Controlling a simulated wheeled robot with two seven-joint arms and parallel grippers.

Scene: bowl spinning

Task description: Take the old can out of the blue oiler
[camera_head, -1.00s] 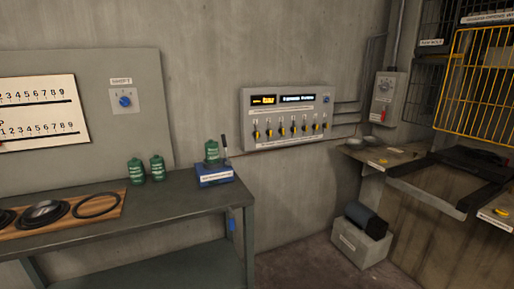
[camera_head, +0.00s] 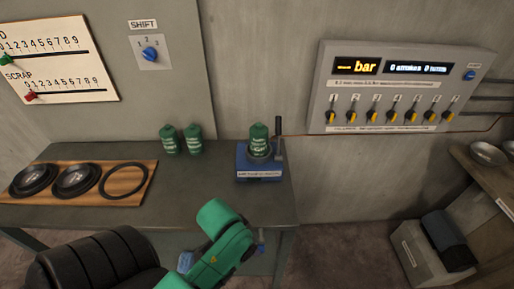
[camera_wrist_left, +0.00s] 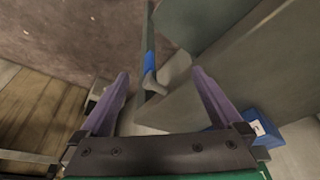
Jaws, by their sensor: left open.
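The blue oiler (camera_head: 262,176) sits at the right end of the grey bench in the head view. A green can (camera_head: 259,139) stands upright in its top, with a dark lever (camera_head: 279,140) beside it on the right. My left arm's green link shows at the bottom, in front of the bench. My left gripper (camera_wrist_left: 160,75) is open in the left wrist view, with nothing held between its fingers. A blue part with a white label (camera_wrist_left: 262,128) at that view's right edge may be the oiler; I cannot tell. My right gripper is not in view.
Two more green cans (camera_head: 181,139) stand left of the oiler. A wooden board (camera_head: 128,198) holds dark round parts at the bench's left. A blue-handled item (camera_wrist_left: 150,68) hangs by the bench's edge. A panel with several switches (camera_head: 400,90) is on the wall.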

